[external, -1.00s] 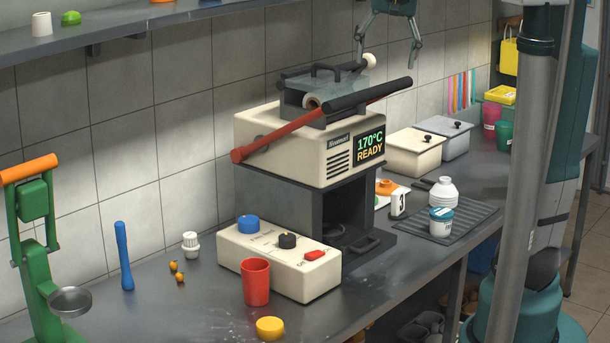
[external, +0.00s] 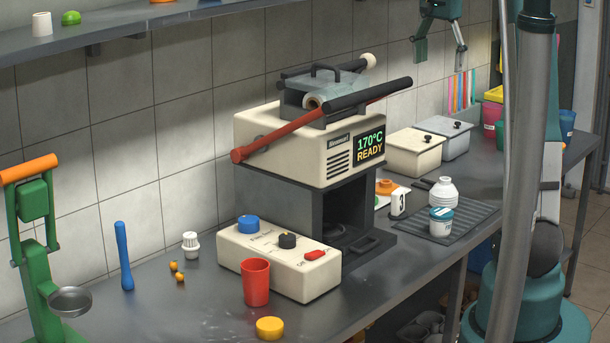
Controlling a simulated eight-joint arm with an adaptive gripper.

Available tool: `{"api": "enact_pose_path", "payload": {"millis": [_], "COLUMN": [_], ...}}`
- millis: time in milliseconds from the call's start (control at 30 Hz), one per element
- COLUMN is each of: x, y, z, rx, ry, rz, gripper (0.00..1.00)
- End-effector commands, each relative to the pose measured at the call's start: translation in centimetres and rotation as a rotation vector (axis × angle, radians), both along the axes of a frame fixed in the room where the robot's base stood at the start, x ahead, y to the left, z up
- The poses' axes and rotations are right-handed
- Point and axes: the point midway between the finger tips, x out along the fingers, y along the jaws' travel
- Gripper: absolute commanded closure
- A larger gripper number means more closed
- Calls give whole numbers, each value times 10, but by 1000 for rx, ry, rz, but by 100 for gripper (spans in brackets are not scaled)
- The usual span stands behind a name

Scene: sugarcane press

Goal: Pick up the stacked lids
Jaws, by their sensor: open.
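No stack of lids can be made out with certainty. A round orange piece (external: 386,185) lies on a pale board right of the press, partly hidden behind a white card with a 3; I cannot tell if it is a lid. A yellow round cap-like piece (external: 270,328) lies alone at the counter's front edge. My gripper (external: 440,52) hangs at the top right, in front of the tiled wall, fingers down, spread apart and empty. It is well above the counter and the lidded tubs.
The cream press (external: 290,150) with its long lever stands mid-counter. Two lidded tubs (external: 416,155) stand behind right. A ribbed dark mat (external: 470,222) carries a white bottle (external: 443,193) and a small labelled tub (external: 441,222). A red cup (external: 256,282) stands in front.

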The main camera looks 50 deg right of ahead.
Motion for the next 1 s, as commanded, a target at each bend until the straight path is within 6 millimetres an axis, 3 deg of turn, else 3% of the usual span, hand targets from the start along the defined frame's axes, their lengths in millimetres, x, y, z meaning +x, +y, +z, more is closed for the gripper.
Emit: {"api": "enact_pose_path", "payload": {"millis": [333,667,1000], "x": [-16,-15,-15], "y": [-59,-55,-55], "z": [-20,-100,-225], "rx": [34,33,33], "ry": [31,30,29], "rz": [-127,-121,-121], "gripper": [29,29,29]}}
